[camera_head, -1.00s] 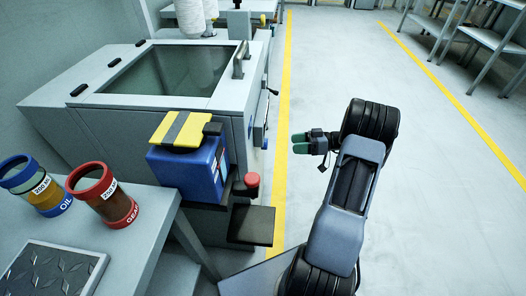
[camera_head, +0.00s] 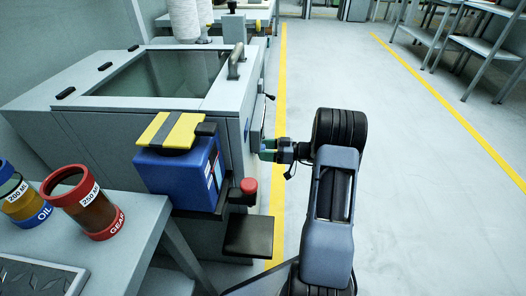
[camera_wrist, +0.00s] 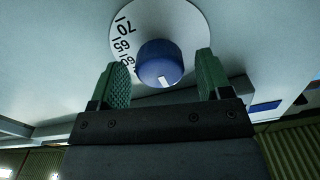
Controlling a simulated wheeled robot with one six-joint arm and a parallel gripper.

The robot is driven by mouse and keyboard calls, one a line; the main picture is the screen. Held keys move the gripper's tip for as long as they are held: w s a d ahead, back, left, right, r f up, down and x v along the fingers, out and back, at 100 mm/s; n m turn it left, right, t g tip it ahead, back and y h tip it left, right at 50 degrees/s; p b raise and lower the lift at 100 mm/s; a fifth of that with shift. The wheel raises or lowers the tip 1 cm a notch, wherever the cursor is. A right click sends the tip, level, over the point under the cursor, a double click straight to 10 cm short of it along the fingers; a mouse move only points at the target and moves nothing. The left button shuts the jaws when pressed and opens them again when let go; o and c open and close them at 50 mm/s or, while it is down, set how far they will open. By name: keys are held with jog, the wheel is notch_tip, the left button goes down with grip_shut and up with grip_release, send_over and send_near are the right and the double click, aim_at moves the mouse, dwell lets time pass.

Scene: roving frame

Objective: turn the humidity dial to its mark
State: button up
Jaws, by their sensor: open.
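The humidity dial is a blue round knob (camera_wrist: 158,62) with a white pointer line, on a white scale disc (camera_wrist: 190,22) marked 70, 65 and 60, with further marks partly hidden. In the wrist view the pointer faces down toward my gripper (camera_wrist: 162,78). My gripper's two green-padded fingers are open, one on each side of the knob, with visible gaps. In the head view my gripper (camera_head: 268,150) is at the right side of the grey machine (camera_head: 85,125); the dial is hidden there.
A blue box with a yellow-striped top (camera_head: 180,170) and a red button (camera_head: 249,186) are left of my arm. A grey bench (camera_head: 130,235) holds the gear oil can (camera_head: 85,205). The floor to the right is clear up to the shelves.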

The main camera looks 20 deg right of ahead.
jog(key=shift+w+a, duration=0.25)
jog(key=shift+a, duration=0.25)
jog(key=c, duration=0.9)
